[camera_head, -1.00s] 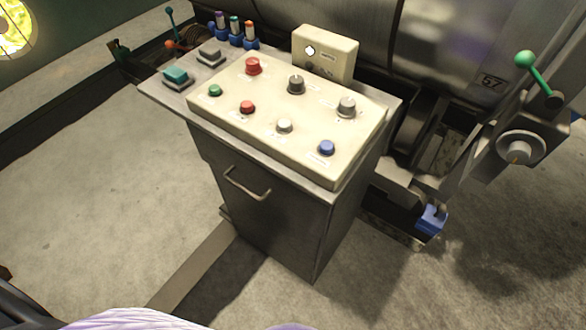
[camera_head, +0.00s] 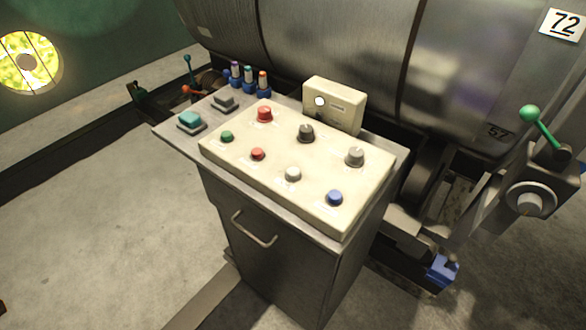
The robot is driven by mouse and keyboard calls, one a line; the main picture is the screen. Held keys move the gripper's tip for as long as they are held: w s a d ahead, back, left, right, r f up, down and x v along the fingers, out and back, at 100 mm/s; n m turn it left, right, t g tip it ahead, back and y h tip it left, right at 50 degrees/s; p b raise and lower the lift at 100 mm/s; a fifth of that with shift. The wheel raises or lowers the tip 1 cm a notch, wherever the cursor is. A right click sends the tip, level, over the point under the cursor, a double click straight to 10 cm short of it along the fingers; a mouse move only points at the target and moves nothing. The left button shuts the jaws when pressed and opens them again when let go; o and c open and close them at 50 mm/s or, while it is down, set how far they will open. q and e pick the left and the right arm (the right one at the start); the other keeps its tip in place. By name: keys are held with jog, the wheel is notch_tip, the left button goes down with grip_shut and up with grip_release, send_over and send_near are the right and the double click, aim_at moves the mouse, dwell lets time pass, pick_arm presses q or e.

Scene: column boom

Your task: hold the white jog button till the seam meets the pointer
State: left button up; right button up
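The white jog button (camera_head: 293,174) sits on the cream control panel (camera_head: 240,165), between a small red button and a blue button. Nothing touches it. Behind the console is a large grey metal cylinder (camera_head: 330,45) with vertical seam lines. I cannot tell which line is the seam that the task names, and I cannot make out the pointer. Neither of my grippers is in view.
The panel also has a green button (camera_head: 226,136), a red button (camera_head: 257,154), a larger red button (camera_head: 264,114), a blue button (camera_head: 334,198) and grey knobs (camera_head: 355,156). A green-knobbed lever (camera_head: 530,113) stands at the right. Open floor lies left of the console.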

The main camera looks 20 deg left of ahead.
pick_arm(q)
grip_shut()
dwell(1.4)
